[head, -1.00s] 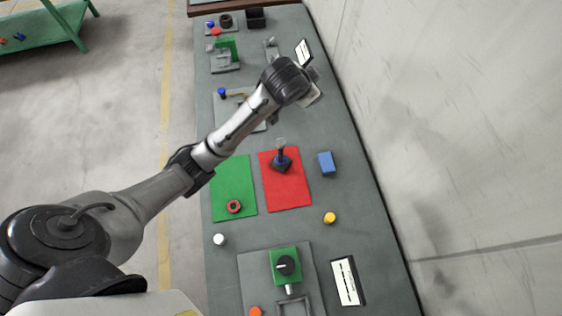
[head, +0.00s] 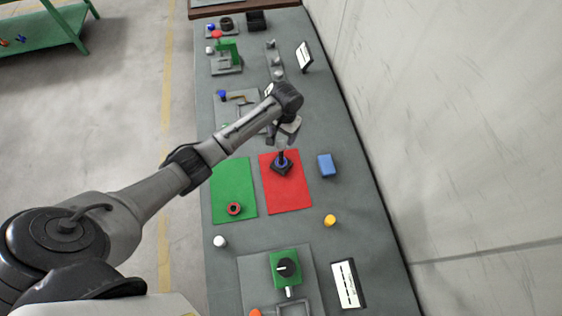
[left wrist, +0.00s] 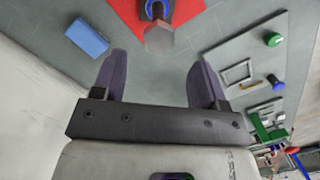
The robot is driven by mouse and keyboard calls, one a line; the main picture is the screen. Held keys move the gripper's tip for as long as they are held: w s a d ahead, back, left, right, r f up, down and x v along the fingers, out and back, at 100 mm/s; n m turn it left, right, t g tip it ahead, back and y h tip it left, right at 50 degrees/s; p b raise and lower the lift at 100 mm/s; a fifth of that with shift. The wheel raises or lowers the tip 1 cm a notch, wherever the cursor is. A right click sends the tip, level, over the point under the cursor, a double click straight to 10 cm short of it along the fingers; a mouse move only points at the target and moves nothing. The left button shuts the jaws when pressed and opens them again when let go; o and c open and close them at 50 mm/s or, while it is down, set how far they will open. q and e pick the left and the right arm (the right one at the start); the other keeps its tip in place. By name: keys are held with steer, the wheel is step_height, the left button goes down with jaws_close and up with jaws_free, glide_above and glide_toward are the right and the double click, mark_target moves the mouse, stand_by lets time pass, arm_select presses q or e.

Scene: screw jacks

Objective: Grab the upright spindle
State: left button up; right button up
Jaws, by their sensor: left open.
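The upright spindle (head: 282,157) stands on a dark square base with a blue ring, on the red mat (head: 290,195). Its top is partly covered by my left gripper (head: 284,139) in the head view. In the left wrist view the spindle's grey faceted top (left wrist: 159,39) shows just beyond the two fingertips, in line with the gap between them. The left gripper (left wrist: 157,65) is open, its fingers apart with nothing between them. My right gripper is in neither view.
A blue block (head: 326,165) lies right of the red mat. A green mat (head: 232,180) with a red ring (head: 234,209) lies left of it. A yellow piece (head: 330,221) and a white piece (head: 220,242) stand nearer. A wall (head: 450,120) runs along the right.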

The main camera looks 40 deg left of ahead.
mark_target(281, 144)
arm_select(q)
steer(key=shift+s+d+f+p, duration=0.1)
steer(key=shift+s+f+p, duration=0.1)
steer(key=shift+f, duration=1.15)
steer(key=shift+s+f+p, duration=0.15)
steer(key=shift+s+f, duration=0.05)
steer(key=shift+f, duration=1.1)
steer(key=shift+s+d+f+p, duration=0.1)
steer(key=shift+s+f+p, duration=0.1)
steer(key=shift+f, duration=1.15)
steer(key=shift+c, duration=0.4)
steer(key=shift+a, duration=0.1)
jaws_close()
steer(key=shift+r, duration=0.15)
